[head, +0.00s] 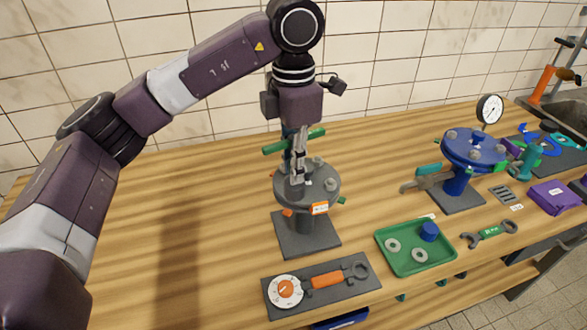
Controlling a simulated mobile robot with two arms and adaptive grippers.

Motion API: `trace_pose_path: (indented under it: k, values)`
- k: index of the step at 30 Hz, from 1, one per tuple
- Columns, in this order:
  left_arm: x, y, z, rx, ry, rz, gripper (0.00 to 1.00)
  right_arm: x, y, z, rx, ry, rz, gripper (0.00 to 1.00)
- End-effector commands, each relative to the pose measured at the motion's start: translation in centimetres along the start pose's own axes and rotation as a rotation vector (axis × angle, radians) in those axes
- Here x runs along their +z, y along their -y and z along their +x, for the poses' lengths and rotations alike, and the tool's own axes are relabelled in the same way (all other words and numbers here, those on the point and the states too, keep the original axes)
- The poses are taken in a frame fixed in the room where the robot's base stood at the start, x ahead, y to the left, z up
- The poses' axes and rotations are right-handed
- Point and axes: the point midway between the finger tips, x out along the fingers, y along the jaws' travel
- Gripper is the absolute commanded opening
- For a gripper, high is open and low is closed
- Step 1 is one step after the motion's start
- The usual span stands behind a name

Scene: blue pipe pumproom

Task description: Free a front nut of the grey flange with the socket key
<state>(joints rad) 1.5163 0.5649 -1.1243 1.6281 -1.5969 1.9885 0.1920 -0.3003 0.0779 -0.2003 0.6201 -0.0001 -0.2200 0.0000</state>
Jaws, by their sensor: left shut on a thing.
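The grey flange (308,184) is a round disc with bolts and nuts on top, upright on a dark base plate. An orange tag with a white label (320,208) hangs at its front edge. My left gripper (298,168) points straight down over the back left part of the flange. It is shut on the socket key (273,147), whose green cross handle sticks out on both sides of the fingers. The key's lower end is mostly hidden behind the fingers, so I cannot tell whether it sits on a nut. My right gripper is out of view.
A green tray (405,263) with two washers and a blue cup stands at the front right. A dark mat (328,292) with a dial and an orange-handled tool lies in front. A blue flange (473,150) with a gauge stands right. The table's left side is clear.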

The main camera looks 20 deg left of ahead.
Motion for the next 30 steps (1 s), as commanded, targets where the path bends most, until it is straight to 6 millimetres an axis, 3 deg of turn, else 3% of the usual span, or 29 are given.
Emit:
trace_pose_path:
  k: [8, 30]
  values:
    - [-0.01, 0.14, 0.19, -0.002, -0.003, -0.346, 0.0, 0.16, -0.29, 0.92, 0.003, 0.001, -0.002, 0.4]
    - [-0.02, 0.16, -0.43, -0.003, -0.005, -0.349, 0.0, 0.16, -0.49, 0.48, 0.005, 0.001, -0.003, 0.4]
